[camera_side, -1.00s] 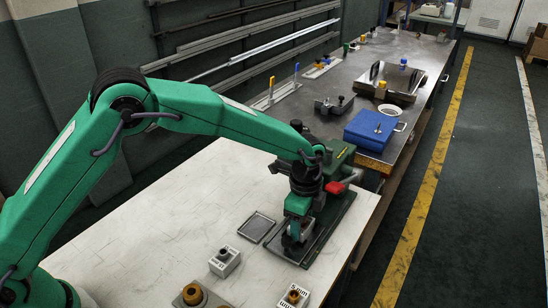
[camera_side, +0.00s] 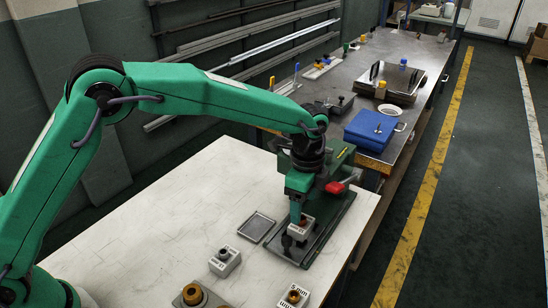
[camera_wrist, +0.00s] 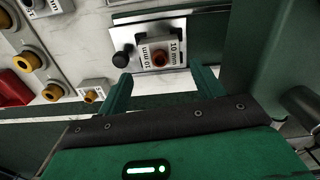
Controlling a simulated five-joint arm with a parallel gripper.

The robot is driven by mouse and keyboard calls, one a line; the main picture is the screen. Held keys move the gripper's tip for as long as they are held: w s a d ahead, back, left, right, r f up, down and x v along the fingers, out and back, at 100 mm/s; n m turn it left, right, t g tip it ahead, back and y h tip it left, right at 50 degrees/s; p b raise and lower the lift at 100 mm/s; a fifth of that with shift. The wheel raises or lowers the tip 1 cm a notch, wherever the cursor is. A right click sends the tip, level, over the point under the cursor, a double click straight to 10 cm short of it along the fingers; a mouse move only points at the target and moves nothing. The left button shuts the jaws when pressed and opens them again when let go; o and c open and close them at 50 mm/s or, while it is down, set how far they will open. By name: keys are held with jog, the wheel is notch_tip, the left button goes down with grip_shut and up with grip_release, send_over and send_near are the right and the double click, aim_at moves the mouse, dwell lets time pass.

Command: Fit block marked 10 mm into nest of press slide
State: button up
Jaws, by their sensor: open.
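The block marked 10 mm (camera_wrist: 147,60) is white with a dark reddish-brown round knob. It sits at the slide of the press; in the side view the block (camera_side: 299,232) is just below my gripper. The press slide (camera_wrist: 122,37) is a bright metal plate with a black knob beside the block in the wrist view. The green press (camera_side: 338,157) stands behind it. How deep the block sits in the nest is hard to tell. My gripper (camera_wrist: 162,92) is open, its two fingers apart and clear of the block, above it.
A white block with a dark knob (camera_side: 224,262) and a block marked 5 mm (camera_side: 293,298) stand on the white table, with a round yellow-knobbed piece (camera_side: 193,294) nearby. A flat grey tray (camera_side: 256,228) lies left of the press. The table's left part is clear.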

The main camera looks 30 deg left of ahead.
notch_tip(320, 180, up, 6)
dwell(0.4)
jog(key=shift+r, duration=0.1)
dwell(0.4)
jog(key=s+a+r+n+t, duration=0.1)
jog(key=s+a+r+n, duration=0.3)
jog(key=s+a+r, duration=0.3)
jog(key=s+a+r+n+t, duration=0.2)
jog(key=s+a+r+n, duration=0.25)
jog(key=a, duration=0.45)
jog(key=s+a+f+n+t, duration=0.1)
jog(key=s+a+n, duration=0.3)
jog(key=s, duration=0.3)
jog(key=s+a+f+n+t, duration=0.1)
jog(key=s+a+n, duration=0.3)
jog(key=s, duration=0.4)
jog(key=shift+a+f+t, duration=0.3)
jog(key=shift+a+f, duration=0.1)
jog(key=shift+a, duration=0.45)
